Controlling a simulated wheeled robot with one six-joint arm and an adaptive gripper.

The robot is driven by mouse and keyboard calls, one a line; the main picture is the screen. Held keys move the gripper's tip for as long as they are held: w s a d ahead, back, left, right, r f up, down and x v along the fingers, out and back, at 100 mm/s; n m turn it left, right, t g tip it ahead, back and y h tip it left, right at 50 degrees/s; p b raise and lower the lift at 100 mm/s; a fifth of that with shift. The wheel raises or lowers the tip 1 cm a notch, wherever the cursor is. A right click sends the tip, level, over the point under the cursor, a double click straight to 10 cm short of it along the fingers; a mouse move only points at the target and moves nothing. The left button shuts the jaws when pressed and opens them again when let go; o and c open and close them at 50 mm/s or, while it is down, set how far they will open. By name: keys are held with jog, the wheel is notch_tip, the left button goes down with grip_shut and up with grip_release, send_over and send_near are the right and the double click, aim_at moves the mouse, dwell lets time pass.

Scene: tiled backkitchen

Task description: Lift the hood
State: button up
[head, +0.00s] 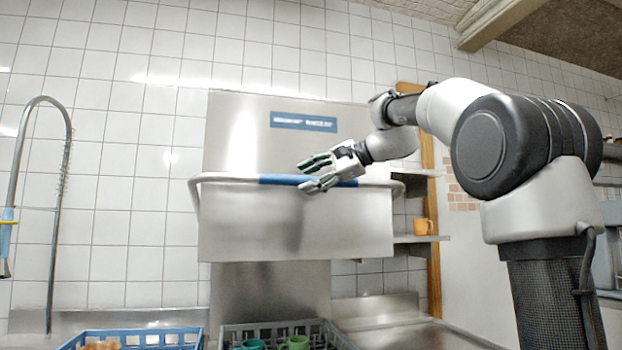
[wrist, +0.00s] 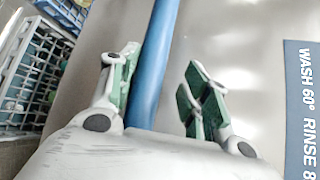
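The hood (head: 295,228) is a steel box in the middle of the head view, in front of a tall steel back panel. A bar handle with a blue grip (head: 278,179) runs across its front; the blue grip also shows in the wrist view (wrist: 158,62). My gripper (head: 304,176) is open at the right part of the blue grip. In the wrist view, the grip runs between the spread fingers of my gripper (wrist: 161,62), close beside the left finger and apart from the right one. My palm hides the grip's lower end there.
A blue rack (head: 135,338) and a grey rack (head: 232,330) with green cups stand below. A hose tap (head: 65,160) is at the left. At the right, a shelf (head: 420,239) holds an orange mug (head: 424,226). A steel counter (head: 410,334) lies at lower right.

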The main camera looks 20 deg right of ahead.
jog(key=v, duration=1.2)
dwell(0.7)
jog(key=s+d+f+n+g+h, duration=0.1)
jog(key=s+d+f+n+h, duration=0.1)
jog(key=s+f, duration=0.7)
jog(key=s+d+f+n+g+h, duration=0.2)
jog(key=s+f+n+h, duration=0.3)
jog(key=f, duration=1.5)
jog(key=s+d+f+n+g+h, duration=0.2)
jog(key=s+f+n, duration=0.3)
jog(key=s+f, duration=0.7)
notch_tip(320, 180, down, 3)
jog(key=shift+s+d+r+h, duration=0.2)
jog(key=shift+s+h, duration=0.2)
jog(key=shift+h, duration=0.5)
